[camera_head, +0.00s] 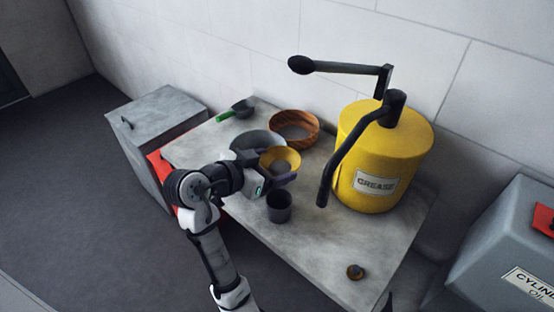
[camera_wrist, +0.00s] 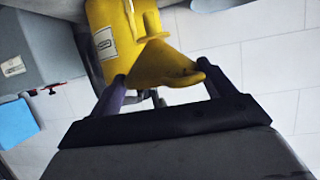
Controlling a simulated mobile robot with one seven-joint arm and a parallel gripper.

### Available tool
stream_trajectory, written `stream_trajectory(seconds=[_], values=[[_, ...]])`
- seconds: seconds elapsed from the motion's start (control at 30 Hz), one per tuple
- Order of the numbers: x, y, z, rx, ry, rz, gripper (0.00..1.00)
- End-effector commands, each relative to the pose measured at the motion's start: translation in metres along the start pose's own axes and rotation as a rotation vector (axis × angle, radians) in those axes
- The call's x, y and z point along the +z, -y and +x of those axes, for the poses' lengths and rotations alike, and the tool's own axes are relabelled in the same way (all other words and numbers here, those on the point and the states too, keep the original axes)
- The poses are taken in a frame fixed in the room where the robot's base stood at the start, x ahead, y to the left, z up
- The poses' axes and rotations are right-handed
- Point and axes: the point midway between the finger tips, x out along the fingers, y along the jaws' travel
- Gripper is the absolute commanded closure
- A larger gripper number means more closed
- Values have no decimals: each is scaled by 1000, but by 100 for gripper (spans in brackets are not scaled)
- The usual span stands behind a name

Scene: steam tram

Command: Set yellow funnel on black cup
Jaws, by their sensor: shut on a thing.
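The yellow funnel (camera_head: 281,157) is held in my gripper (camera_head: 284,174), above the table and a little behind the black cup in the head view. In the wrist view the funnel (camera_wrist: 160,65) sits between the two fingers of my gripper (camera_wrist: 161,76), with its spout pointing up in the picture. The dark cup (camera_head: 279,208) stands upright on the table, just below and in front of the gripper, apart from the funnel. I cannot make out the cup in the wrist view.
A large yellow grease drum (camera_head: 385,175) with a black crank handle (camera_head: 340,160) stands to the right. A wooden bowl (camera_head: 294,124), a grey bowl (camera_head: 250,141) and a green-handled scoop (camera_head: 227,114) lie behind. The table's front right is mostly clear.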

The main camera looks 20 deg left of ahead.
Motion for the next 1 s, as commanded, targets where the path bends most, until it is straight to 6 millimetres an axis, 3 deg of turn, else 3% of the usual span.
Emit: stream_trajectory(seconds=[1.0], values=[[60,0,25,0,-1,0,41]])
